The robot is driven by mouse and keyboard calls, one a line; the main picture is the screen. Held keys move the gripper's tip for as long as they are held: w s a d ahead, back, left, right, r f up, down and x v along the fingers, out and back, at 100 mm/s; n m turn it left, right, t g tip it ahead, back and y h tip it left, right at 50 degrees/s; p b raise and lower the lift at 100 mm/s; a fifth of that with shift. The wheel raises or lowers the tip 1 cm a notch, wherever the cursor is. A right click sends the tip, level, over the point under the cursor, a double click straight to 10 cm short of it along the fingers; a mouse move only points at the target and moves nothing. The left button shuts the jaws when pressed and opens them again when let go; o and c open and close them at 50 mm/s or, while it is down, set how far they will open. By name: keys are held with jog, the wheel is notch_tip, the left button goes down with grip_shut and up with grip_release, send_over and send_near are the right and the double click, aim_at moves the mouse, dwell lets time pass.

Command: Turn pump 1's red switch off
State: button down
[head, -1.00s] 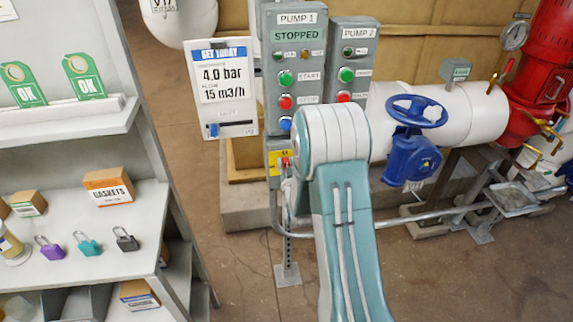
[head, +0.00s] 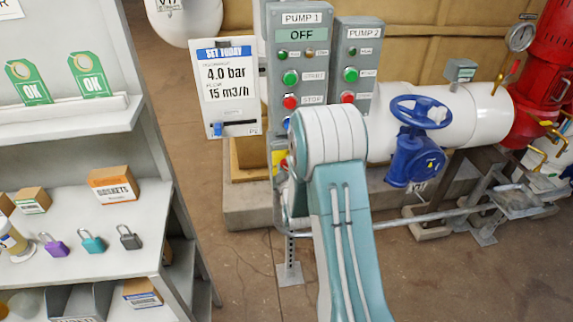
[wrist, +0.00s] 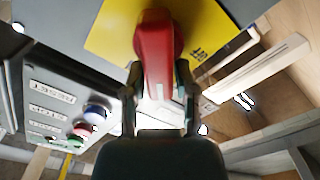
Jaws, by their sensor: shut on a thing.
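Pump 1's grey panel (head: 302,64) stands in the middle of the head view, and its display (head: 301,35) reads OFF. The red switch (wrist: 155,45) is a red handle on a yellow plate (wrist: 110,30) in the wrist view. My gripper (wrist: 157,75) has one finger on each side of the red handle and is shut on it. In the head view my arm hides the gripper and most of the switch; a bit of the yellow plate (head: 279,158) shows.
Pump 2's panel (head: 356,60) stands close to the right, with a blue valve wheel (head: 420,110) on a white pipe (head: 475,112) beyond it. A setpoint board (head: 226,88) hangs at left. A shelf (head: 110,255) with padlocks and boxes fills the left side.

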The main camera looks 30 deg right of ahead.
jog(key=n, duration=0.1)
jog(key=f+n, duration=0.1)
jog(key=n, duration=0.2)
jog(key=shift+s+a+f+n, duration=0.1)
jog(key=shift+a+f+n, duration=0.1)
jog(key=shift+f+n, duration=0.3)
jog(key=shift+n, duration=1)
jog(key=shift+f+n, duration=0.2)
jog(key=shift+n, duration=1)
jog(key=c, duration=0.5)
grip_release()
jog(key=shift+c, duration=0.2)
jog(key=shift+o, duration=0.2)
jog(key=shift+d+r, duration=0.15)
jog(key=shift+d, duration=0.15)
jog(key=shift+s+a, duration=0.15)
jog(key=v, duration=1.1)
jog(key=shift+s, duration=0.25)
